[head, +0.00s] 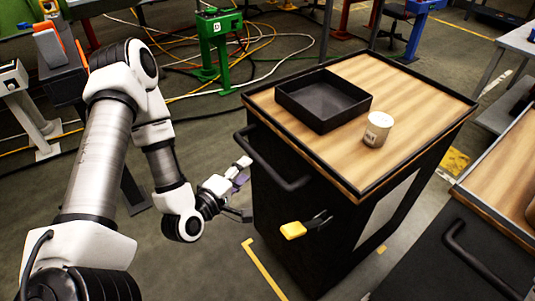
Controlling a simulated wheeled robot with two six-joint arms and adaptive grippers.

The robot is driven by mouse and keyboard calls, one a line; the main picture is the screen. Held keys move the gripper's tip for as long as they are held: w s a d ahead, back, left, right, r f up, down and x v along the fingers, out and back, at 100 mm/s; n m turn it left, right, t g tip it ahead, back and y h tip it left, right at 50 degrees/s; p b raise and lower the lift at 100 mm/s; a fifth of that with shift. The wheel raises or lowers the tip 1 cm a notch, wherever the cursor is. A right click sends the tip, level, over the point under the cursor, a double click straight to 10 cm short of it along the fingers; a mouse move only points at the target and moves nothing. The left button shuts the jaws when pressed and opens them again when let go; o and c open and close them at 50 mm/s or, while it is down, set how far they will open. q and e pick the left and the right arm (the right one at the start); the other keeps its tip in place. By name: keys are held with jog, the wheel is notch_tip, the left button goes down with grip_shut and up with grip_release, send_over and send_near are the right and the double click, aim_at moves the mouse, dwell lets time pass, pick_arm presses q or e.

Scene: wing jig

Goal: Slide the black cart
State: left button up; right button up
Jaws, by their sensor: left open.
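The black cart (320,220) stands right of centre in the head view. It has a wooden top (370,80) with a black rim and a black bar handle (270,160) on its near left side. My left gripper (243,188) is open and empty, just left of the cart's side and a little below the handle. It appears apart from the handle. My right gripper is not in view.
A black tray (338,122) and a white labelled cup (378,129) sit on the cart top. A yellow-handled tool (293,230) is at the cart's side. A second cart (480,240) stands close at right. Cables (270,45) cross the floor behind.

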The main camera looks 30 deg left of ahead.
aim_at(256, 161)
pick_arm(q)
jog(key=w, duration=0.4)
jog(key=w+f, duration=0.1)
jog(key=w, duration=0.2)
jog(key=shift+d, duration=0.15)
grip_shut()
